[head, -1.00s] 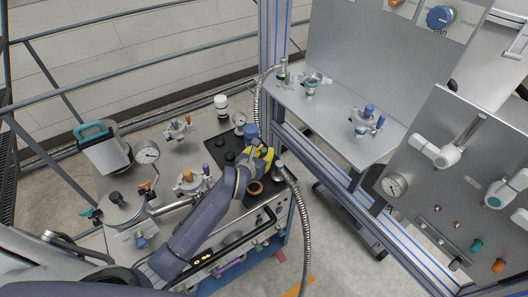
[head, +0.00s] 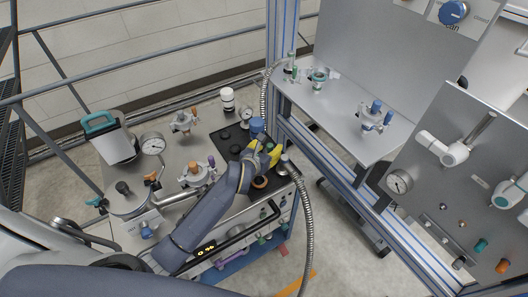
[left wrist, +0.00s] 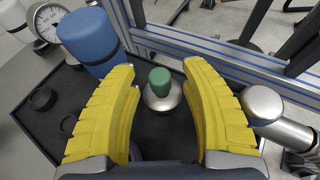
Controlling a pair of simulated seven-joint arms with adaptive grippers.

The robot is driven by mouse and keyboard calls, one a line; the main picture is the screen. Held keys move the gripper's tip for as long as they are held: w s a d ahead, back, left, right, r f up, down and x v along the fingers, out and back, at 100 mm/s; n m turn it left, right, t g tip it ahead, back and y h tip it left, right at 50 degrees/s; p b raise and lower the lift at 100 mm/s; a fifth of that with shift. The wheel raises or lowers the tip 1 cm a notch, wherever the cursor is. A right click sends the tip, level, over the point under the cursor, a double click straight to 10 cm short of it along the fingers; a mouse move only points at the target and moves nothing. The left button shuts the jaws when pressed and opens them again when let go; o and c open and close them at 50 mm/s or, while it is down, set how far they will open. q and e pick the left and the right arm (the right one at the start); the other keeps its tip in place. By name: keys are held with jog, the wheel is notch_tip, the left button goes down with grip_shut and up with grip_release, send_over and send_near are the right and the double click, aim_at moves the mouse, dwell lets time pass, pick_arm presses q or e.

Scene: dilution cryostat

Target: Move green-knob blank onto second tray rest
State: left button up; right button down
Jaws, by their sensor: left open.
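The green-knob blank (left wrist: 161,88) stands upright on the black tray in the left wrist view, a green knob on a round metal base. It lies between the two yellow fingers of my left gripper (left wrist: 163,100), which is open and not touching it visibly. In the head view my left gripper (head: 268,154) is over the right side of the black tray (head: 222,152), and the green knob is hidden there. Dark round rests (head: 235,148) show on the tray; one empty ring (left wrist: 42,98) is at left in the wrist view. My right gripper is not in view.
A large blue-topped piece (left wrist: 88,37) stands close to the left finger; it also shows in the head view (head: 257,125). A metal hose fitting (left wrist: 265,105) is close right of the right finger. A frame rail (left wrist: 215,50) runs behind. A brown ring (head: 260,182) lies near the tray front.

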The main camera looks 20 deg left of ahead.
pick_arm(q)
jog(key=v, duration=1.1)
jog(key=shift+s, duration=0.1)
notch_tip(320, 180, up, 7)
jog(key=shift+s, duration=0.15)
jog(key=shift+r, duration=0.15)
dwell(0.4)
